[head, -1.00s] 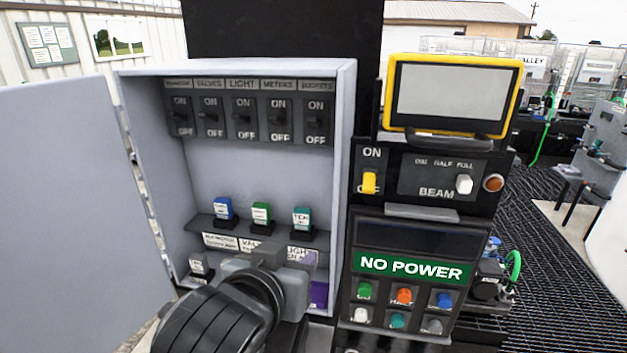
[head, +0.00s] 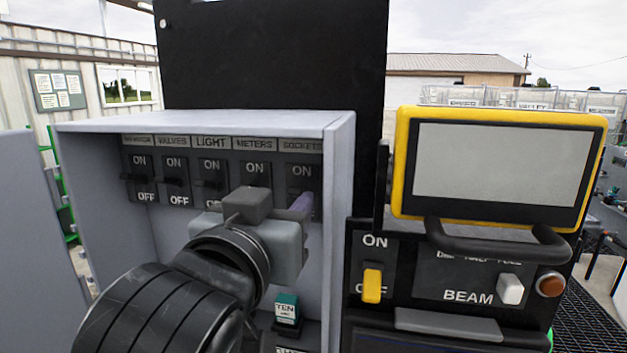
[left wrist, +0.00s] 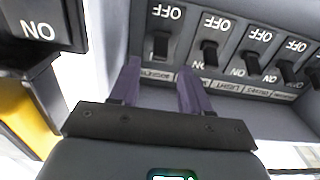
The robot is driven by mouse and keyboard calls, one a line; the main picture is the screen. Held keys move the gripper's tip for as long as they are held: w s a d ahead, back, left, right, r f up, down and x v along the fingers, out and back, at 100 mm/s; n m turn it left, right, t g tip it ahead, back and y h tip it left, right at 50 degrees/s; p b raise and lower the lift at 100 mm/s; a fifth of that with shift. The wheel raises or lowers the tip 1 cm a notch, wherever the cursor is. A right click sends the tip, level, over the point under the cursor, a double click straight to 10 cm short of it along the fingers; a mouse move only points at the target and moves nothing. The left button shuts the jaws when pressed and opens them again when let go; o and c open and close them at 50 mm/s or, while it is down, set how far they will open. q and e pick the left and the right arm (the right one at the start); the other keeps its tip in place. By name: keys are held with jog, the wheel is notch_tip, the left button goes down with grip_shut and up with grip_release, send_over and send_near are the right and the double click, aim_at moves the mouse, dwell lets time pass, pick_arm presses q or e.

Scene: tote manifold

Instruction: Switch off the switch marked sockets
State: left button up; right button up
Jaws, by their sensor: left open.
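The switch marked sockets (head: 302,172) is the rightmost in a row of black switches in the open grey box. Its lever is mostly hidden in the head view. In the left wrist view, which is turned over, it is the leftmost switch (left wrist: 160,46), its lever just beyond the fingertips and about midway between them. My left gripper (head: 302,205) is open and empty, its purple fingers pointing at this switch. In the left wrist view the gripper (left wrist: 159,68) shows both fingers spread apart, with no clear contact on the lever. My right gripper is not in view.
The meters switch (head: 256,172) sits just left of the sockets switch. The box's right wall (head: 338,210) stands close to my gripper. Right of it are a yellow switch (head: 372,285) and a yellow-framed screen (head: 495,165). The box door (head: 20,240) hangs open at left.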

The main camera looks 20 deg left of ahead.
aim_at(294, 191)
pick_arm(q)
jog(key=w+p, duration=0.1)
jog(key=w, duration=0.3)
jog(key=shift+a+r, duration=0.1)
jog(key=shift+a, duration=0.05)
jog(key=shift+w+a+p, duration=0.1)
jog(key=shift+w+p, duration=0.45)
jog(key=shift+w, duration=0.45)
jog(key=shift+c, duration=0.2)
